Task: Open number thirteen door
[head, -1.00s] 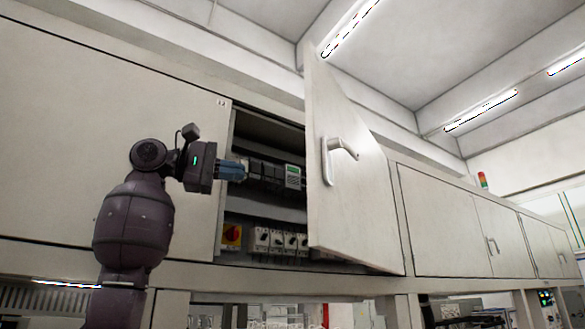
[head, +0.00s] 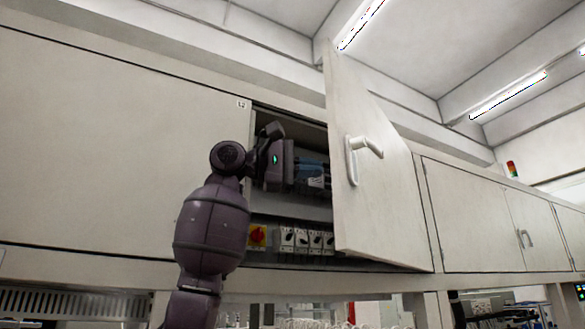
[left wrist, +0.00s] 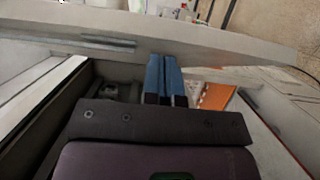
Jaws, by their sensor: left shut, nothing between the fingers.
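A white cabinet door (head: 385,200) with a lever handle (head: 360,155) stands partly open, hinged on its right side. Its number label is not visible; the neighbouring panel on the left carries a small label (head: 242,104) that looks like 12. My left gripper (head: 318,173) is inside the opening, behind the free edge of the door. Its blue fingers (left wrist: 165,80) are shut and empty. In the left wrist view the fingertips are close to the door's pale panel (left wrist: 220,45); I cannot tell if they touch. My right gripper is not in view.
Inside the cabinet are a red and yellow rotary switch (head: 257,236) and a row of grey breakers (head: 305,239). A closed cabinet door (head: 465,215) lies to the right. The space in front of the cabinets looks clear.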

